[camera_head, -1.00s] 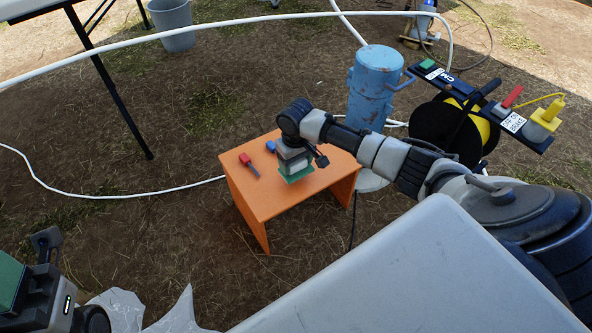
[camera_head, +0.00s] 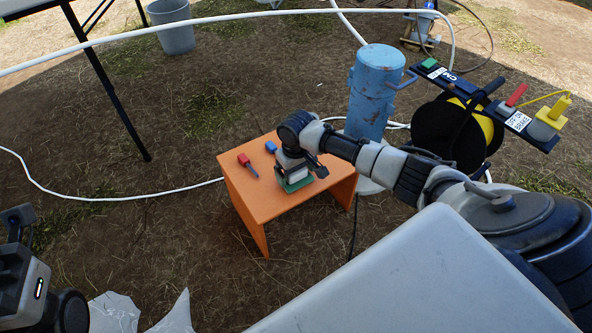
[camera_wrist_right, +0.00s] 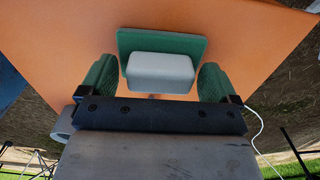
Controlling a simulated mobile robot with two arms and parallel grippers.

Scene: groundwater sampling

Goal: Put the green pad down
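The green pad (camera_head: 296,186) is at the right part of the orange table (camera_head: 252,208). In the right wrist view it is a flat green plate (camera_wrist_right: 125,42) with a light grey block handle (camera_wrist_right: 160,73) on it. It looks flat on or very close to the tabletop. My right gripper (camera_head: 292,174) is directly above it. In the right wrist view its two green-lined fingers (camera_wrist_right: 155,80) stand on either side of the handle, with narrow gaps showing, so it looks open. My left gripper (camera_head: 18,222) is cut off at the left edge; its fingertips are not clear.
A red tool (camera_head: 246,164) and a blue tool (camera_head: 270,147) lie on the table left of my right gripper. A blue cylinder (camera_head: 374,90) stands close behind the table's right side, beside a black reel (camera_head: 448,135). The table's front left is clear.

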